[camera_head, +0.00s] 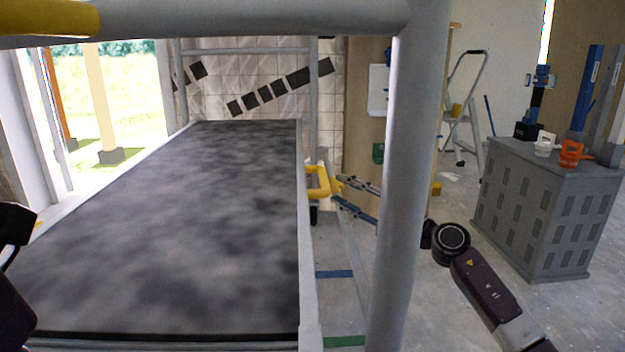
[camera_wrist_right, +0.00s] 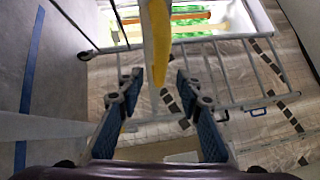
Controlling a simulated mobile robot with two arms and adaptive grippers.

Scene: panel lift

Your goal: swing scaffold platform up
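The scaffold platform (camera_head: 190,210) is a dark mottled grey panel with a light metal edge. It fills the left and middle of the head view and looks roughly level. A yellow bracket (camera_head: 322,182) sits at its right edge. My right gripper (camera_head: 339,190) is open, its fingertips close to this bracket. In the right wrist view a yellow bar (camera_wrist_right: 157,45) reaches down between the spread blue-padded fingers of my right gripper (camera_wrist_right: 157,82). I cannot tell whether they touch it. Only dark parts of my left arm show at the left edge; its gripper is out of view.
A thick grey scaffold post (camera_head: 405,180) stands in front of my right arm, and a grey top bar (camera_head: 250,18) crosses above. A grey cabinet (camera_head: 545,215) with tools stands at right. A stepladder (camera_head: 465,110) is behind.

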